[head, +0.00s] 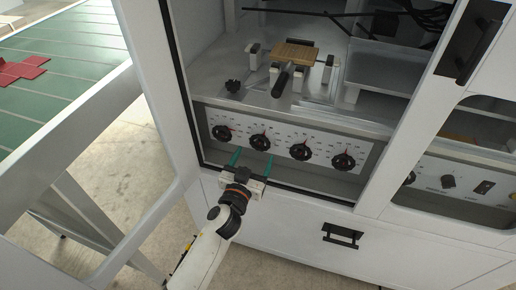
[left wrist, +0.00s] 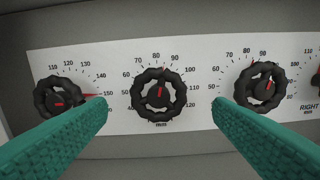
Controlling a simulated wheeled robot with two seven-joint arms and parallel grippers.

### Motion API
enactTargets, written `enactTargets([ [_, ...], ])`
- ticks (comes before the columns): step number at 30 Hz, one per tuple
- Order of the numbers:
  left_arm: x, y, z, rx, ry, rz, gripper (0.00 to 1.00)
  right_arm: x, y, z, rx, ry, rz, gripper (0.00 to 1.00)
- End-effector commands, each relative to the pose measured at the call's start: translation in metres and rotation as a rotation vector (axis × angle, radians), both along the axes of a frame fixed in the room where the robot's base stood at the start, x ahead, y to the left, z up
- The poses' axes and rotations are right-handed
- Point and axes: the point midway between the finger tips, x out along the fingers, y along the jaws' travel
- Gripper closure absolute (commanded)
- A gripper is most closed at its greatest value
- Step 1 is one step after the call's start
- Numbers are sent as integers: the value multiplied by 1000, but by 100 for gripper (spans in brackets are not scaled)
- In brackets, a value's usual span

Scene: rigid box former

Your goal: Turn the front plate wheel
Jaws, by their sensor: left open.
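A panel (head: 195,113) carries a row of several black hand wheels with printed dials. My left gripper (head: 252,160) is open and empty, its two green fingers pointing at the panel below the second wheel from the left (head: 260,142). In the left wrist view, that wheel (left wrist: 158,94) lies between the fingertips, which are apart on either side with no visible contact. Its dial is marked in mm and its red mark points near the top. I cannot read which wheel is named for the front plate. My right gripper is not in view.
Other wheels sit close by on the left (left wrist: 60,98) and right (left wrist: 261,86). A white frame post (head: 170,80) and the opening's lower sill border the panel. A wooden block (head: 295,54) rests on the machine bed above. A green conveyor (head: 60,85) stands at left.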

Motion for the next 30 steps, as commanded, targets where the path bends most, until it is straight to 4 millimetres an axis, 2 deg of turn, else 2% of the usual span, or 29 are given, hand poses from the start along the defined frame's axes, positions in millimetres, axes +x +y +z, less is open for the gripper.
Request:
enactTargets([
  [3, 21, -7, 0, 1, 0, 0, 25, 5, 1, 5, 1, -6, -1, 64],
  [9, 41, -13, -1, 0, 1, 0, 25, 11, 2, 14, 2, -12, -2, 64],
  [20, 45, -14, -1, 0, 2, 0, 25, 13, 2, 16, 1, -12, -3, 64],
  [28, 44, -14, -1, 1, 2, 0, 69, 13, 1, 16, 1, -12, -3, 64],
  [30, 44, -14, -1, 1, 2, 0, 69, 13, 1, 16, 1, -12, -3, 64],
])
